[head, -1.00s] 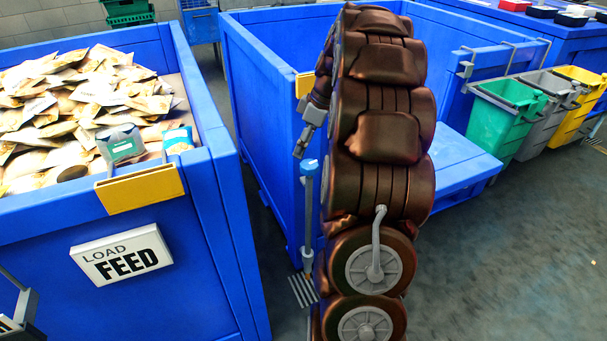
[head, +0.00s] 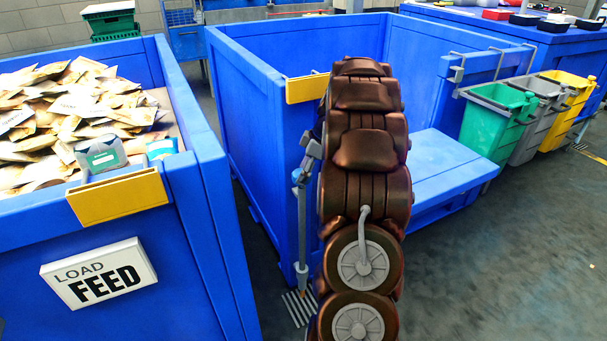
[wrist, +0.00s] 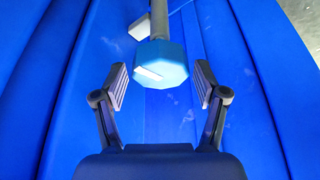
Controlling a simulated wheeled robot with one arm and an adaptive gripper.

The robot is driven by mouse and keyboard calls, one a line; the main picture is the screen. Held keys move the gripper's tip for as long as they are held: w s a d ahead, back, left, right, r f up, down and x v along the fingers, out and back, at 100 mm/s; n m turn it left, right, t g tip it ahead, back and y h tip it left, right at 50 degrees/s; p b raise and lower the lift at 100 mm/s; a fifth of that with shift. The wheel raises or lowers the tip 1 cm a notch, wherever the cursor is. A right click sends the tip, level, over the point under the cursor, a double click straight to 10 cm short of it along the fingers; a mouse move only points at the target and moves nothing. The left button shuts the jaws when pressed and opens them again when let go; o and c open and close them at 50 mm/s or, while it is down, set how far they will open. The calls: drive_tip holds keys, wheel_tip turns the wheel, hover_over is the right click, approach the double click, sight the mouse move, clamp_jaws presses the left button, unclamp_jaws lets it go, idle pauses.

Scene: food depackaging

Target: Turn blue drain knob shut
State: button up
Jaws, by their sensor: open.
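The blue drain knob (wrist: 172,58) is a faceted light-blue cap with a white mark, on top of a grey pipe (wrist: 159,18). In the head view the pipe (head: 302,235) stands upright beside the middle blue bin, above a floor drain grate (head: 299,307). The knob's top is small and partly covered there by my gripper. My gripper (wrist: 160,82) is open in the wrist view, one finger on each side of the knob. Gaps show between both fingers and the knob, and nothing is held.
A blue bin (head: 120,225) full of packets, with a LOAD FEED sign (head: 98,273), stands at left. The empty middle bin (head: 240,130) is close behind the pipe. Floor is clear at lower right.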

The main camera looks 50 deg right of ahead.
drive_tip(key=shift+f, duration=0.3)
drive_tip(key=shift+w, duration=0.1)
drive_tip(key=c, duration=0.9)
drive_tip(key=shift+a, duration=0.1)
